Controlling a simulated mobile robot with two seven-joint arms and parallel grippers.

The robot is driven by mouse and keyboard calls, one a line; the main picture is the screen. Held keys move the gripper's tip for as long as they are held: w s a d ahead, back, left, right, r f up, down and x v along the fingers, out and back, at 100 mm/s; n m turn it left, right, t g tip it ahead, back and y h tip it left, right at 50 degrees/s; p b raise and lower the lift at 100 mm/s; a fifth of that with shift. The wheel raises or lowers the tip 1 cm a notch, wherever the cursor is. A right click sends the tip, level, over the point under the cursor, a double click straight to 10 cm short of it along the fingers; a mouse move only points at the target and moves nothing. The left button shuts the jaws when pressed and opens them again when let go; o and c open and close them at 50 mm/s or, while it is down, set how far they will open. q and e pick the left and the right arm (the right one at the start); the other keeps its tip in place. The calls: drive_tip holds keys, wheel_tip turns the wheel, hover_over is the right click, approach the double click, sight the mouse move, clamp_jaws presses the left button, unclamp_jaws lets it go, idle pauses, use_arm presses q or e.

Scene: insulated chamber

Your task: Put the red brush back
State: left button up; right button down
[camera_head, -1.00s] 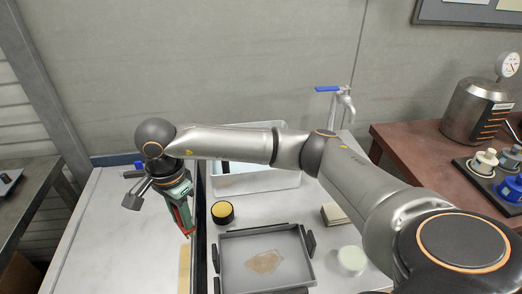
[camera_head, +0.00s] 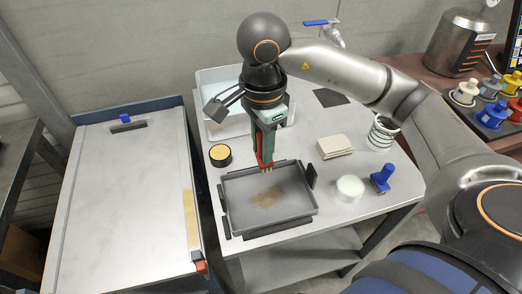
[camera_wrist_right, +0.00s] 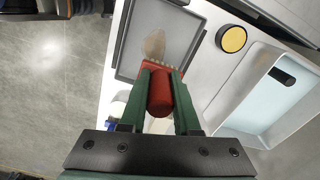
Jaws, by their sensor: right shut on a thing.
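My right gripper (camera_head: 263,145) points down and is shut on the red brush (camera_head: 265,165). In the right wrist view the brush's red handle (camera_wrist_right: 160,92) sits between the green fingers, with its pale bristles (camera_wrist_right: 162,66) pointing toward the grey tray. The brush is over the back edge of the grey tray (camera_head: 232,203); whether it touches the tray I cannot tell. A brown patch (camera_head: 267,197) lies in the tray, and it also shows in the right wrist view (camera_wrist_right: 155,45). My left gripper is not in view.
A beige block (camera_head: 334,145), white jar (camera_head: 349,188) and blue-handled tool (camera_head: 383,178) stand right. The left white bench (camera_head: 120,190) is largely clear.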

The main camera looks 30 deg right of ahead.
drive_tip(key=w+d+f, duration=0.1)
drive_tip(key=w+f, duration=0.2)
drive_tip(key=w, duration=0.1)
drive_tip(key=w+d+f, duration=0.1)
drive_tip(key=w+f, duration=0.2)
drive_tip(key=w, duration=0.1)
drive_tip(key=w+d+f+p, duration=0.1)
drive_tip(key=w+d+f, duration=0.1)
drive_tip(key=w+f, duration=0.1)
drive_tip(key=shift+w+d+f, duration=0.1)
drive_tip(key=shift+w+f, duration=0.05)
drive_tip(key=shift+w, duration=0.7)
drive_tip(key=shift+w+f, duration=0.1)
drive_tip(key=shift+f, duration=0.1)
wheel_tip(320, 180, down, 3)
drive_tip(key=shift+w+f+p, duration=0.1)
drive_tip(key=shift+p, duration=0.45)
drive_tip(key=shift+f, duration=0.2)
drive_tip(key=c, duration=0.6)
unclamp_jaws()
drive_tip(key=shift+c, duration=0.2)
drive_tip(key=shift+r, duration=0.1)
